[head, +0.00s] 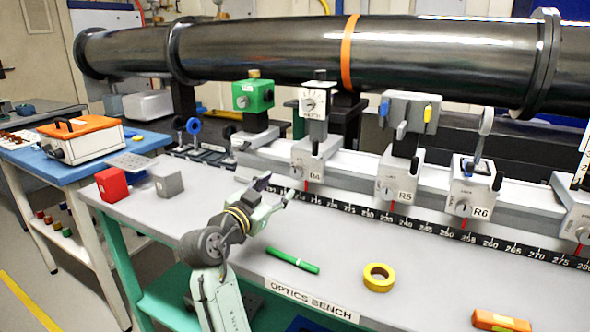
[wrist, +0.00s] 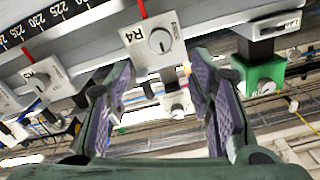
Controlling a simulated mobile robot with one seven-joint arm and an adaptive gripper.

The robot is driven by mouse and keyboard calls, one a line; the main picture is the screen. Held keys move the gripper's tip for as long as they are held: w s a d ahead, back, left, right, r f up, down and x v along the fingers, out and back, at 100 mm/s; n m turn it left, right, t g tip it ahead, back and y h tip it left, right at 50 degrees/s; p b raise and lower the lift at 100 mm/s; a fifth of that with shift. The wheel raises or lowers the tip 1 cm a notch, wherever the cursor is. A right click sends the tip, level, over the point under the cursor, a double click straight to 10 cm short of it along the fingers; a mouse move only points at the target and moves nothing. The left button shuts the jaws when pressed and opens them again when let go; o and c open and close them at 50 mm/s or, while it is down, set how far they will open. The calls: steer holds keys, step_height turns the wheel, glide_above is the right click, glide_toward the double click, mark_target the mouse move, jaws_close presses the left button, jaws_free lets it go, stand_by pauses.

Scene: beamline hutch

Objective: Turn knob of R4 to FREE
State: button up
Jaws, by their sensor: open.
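The R4 carriage (head: 308,168) is a light grey block on the rail, with its label on the front. In the wrist view its face (wrist: 137,52) shows "R4", small print at the other side, and a round grey knob (wrist: 159,41) with a dark pointer line. I cannot read for certain which marking the pointer is at. My gripper (head: 277,190) is open and empty, just in front of and slightly left of R4. In the wrist view its two fingers (wrist: 162,66) are spread wide, with the knob ahead between their directions, apart from them.
Carriages R5 (head: 392,180) and R6 (head: 472,192) stand to the right on the rail. A green mount (head: 253,95) stands left of R4. A green marker (head: 293,260) and yellow tape roll (head: 378,277) lie on the bench. A large black tube (head: 260,55) runs behind.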

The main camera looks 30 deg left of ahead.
mark_target(296, 173)
steer(key=w+p, duration=0.2)
steer(key=w, duration=0.8)
steer(key=shift+w+p, duration=0.2)
steer(key=shift+p, duration=0.2)
steer(key=shift+c, duration=0.5)
jaws_close()
